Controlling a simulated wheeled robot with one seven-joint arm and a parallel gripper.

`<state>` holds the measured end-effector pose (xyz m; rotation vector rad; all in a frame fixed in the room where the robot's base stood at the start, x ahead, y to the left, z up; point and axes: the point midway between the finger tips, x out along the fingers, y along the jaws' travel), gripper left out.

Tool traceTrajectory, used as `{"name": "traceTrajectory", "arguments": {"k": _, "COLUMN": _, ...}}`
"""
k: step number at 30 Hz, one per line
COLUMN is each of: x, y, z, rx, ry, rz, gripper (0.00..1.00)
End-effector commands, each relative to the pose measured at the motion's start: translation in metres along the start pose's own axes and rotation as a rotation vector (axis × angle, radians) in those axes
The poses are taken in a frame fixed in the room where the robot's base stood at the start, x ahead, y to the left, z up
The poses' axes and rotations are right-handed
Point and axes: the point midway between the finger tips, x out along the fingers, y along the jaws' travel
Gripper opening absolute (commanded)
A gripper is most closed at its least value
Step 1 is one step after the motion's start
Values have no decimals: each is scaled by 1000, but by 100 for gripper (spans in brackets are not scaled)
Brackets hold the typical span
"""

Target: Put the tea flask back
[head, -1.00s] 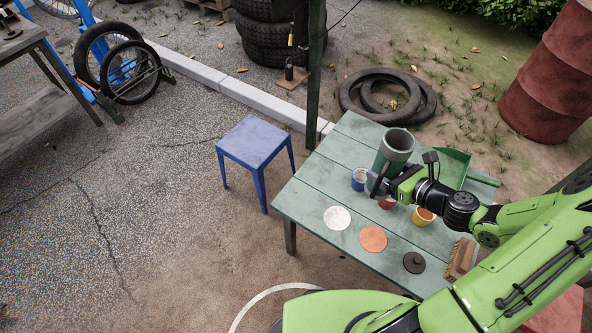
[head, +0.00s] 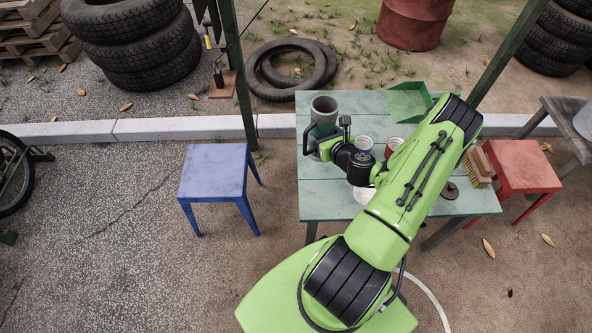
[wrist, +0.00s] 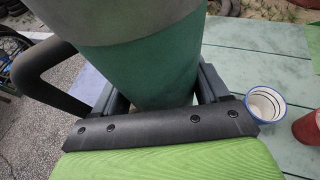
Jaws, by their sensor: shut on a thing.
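The tea flask (head: 323,106) is a tall green and grey cylinder with an open top and a dark side handle. It is roughly upright at the left side of the green table (head: 325,205). My gripper (head: 320,146) is shut on its body. In the wrist view the green flask body (wrist: 140,75) is between the two fingers, with its black handle (wrist: 45,75) at the left. I cannot tell whether its base touches the table. A white disc (head: 364,198) on the table is partly behind my arm. A dark round lid (head: 450,190) lies farther right.
A blue-rimmed cup (head: 364,146) and a red cup (head: 394,146) stand right of the flask. A blue stool (head: 213,172) stands left, a red stool (head: 522,168) right. A post (head: 238,70) rises behind.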

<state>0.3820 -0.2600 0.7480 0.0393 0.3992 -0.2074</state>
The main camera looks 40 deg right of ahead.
Motion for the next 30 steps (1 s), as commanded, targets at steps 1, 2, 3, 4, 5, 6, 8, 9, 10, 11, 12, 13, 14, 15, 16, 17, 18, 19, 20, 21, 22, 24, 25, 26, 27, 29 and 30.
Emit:
{"name": "traceTrajectory", "arguments": {"k": 1, "x": 2, "y": -1, "z": -6, "rx": 5, "ry": -3, "rz": -4, "gripper": 4}}
{"name": "traceTrajectory", "arguments": {"k": 2, "x": 5, "y": -1, "z": -12, "rx": 6, "ry": -2, "rz": -5, "gripper": 4}}
{"name": "traceTrajectory", "arguments": {"k": 3, "x": 8, "y": -1, "z": -20, "rx": 6, "ry": -3, "rz": -5, "gripper": 4}}
{"name": "traceTrajectory", "arguments": {"k": 4, "x": 11, "y": -1, "z": -27, "rx": 7, "ry": -3, "rz": -5, "gripper": 4}}
{"name": "traceTrajectory", "arguments": {"k": 5, "x": 14, "y": -1, "z": -34, "rx": 7, "ry": -3, "rz": -5, "gripper": 4}}
{"name": "traceTrajectory", "arguments": {"k": 6, "x": 18, "y": -1, "z": -42, "rx": 7, "ry": -3, "rz": -4, "gripper": 4}}
{"name": "traceTrajectory", "arguments": {"k": 8, "x": 21, "y": -1, "z": -50, "rx": 6, "ry": -4, "rz": -4, "gripper": 4}}
{"name": "traceTrajectory", "arguments": {"k": 9, "x": 23, "y": -1, "z": -54, "rx": 5, "ry": -4, "rz": -4, "gripper": 4}}
{"name": "traceTrajectory", "arguments": {"k": 10, "x": 24, "y": -1, "z": -56, "rx": 4, "ry": -4, "rz": -3, "gripper": 4}}
{"name": "traceTrajectory", "arguments": {"k": 11, "x": 25, "y": -1, "z": -58, "rx": 4, "ry": -4, "rz": -3, "gripper": 4}}
{"name": "traceTrajectory", "arguments": {"k": 12, "x": 26, "y": -1, "z": -61, "rx": 3, "ry": -4, "rz": -3, "gripper": 4}}
{"name": "traceTrajectory", "arguments": {"k": 13, "x": 28, "y": -1, "z": -65, "rx": 4, "ry": -4, "rz": -3, "gripper": 4}}
{"name": "traceTrajectory", "arguments": {"k": 14, "x": 29, "y": -1, "z": -69, "rx": 4, "ry": -4, "rz": -3, "gripper": 4}}
{"name": "traceTrajectory", "arguments": {"k": 15, "x": 32, "y": -1, "z": -75, "rx": 4, "ry": -4, "rz": -3, "gripper": 4}}
{"name": "traceTrajectory", "arguments": {"k": 16, "x": 34, "y": 0, "z": -80, "rx": 5, "ry": -3, "rz": -2, "gripper": 4}}
{"name": "traceTrajectory", "arguments": {"k": 17, "x": 36, "y": 0, "z": -86, "rx": 5, "ry": -3, "rz": -2, "gripper": 4}}
{"name": "traceTrajectory", "arguments": {"k": 18, "x": 38, "y": -1, "z": -90, "rx": 4, "ry": -4, "rz": -2, "gripper": 4}}
{"name": "traceTrajectory", "arguments": {"k": 19, "x": 39, "y": -1, "z": -92, "rx": 3, "ry": -4, "rz": -2, "gripper": 4}}
{"name": "traceTrajectory", "arguments": {"k": 20, "x": 39, "y": 0, "z": -92, "rx": 3, "ry": -5, "rz": -2, "gripper": 4}}
{"name": "traceTrajectory", "arguments": {"k": 21, "x": 39, "y": -1, "z": -92, "rx": 3, "ry": -5, "rz": -2, "gripper": 4}}
{"name": "traceTrajectory", "arguments": {"k": 22, "x": 39, "y": -1, "z": -91, "rx": 2, "ry": -5, "rz": -2, "gripper": 4}}
{"name": "traceTrajectory", "arguments": {"k": 24, "x": 39, "y": -1, "z": -90, "rx": 2, "ry": -5, "rz": -2, "gripper": 4}}
{"name": "traceTrajectory", "arguments": {"k": 25, "x": 38, "y": -1, "z": -90, "rx": 2, "ry": -5, "rz": -2, "gripper": 4}}
{"name": "traceTrajectory", "arguments": {"k": 26, "x": 39, "y": -1, "z": -90, "rx": 2, "ry": -5, "rz": -2, "gripper": 4}}
{"name": "traceTrajectory", "arguments": {"k": 27, "x": 39, "y": -1, "z": -91, "rx": 3, "ry": -5, "rz": -2, "gripper": 4}}
{"name": "traceTrajectory", "arguments": {"k": 29, "x": 40, "y": 0, "z": -93, "rx": 3, "ry": -5, "rz": -2, "gripper": 4}}
{"name": "traceTrajectory", "arguments": {"k": 30, "x": 40, "y": 0, "z": -95, "rx": 1, "ry": 0, "rz": -2, "gripper": 77}}
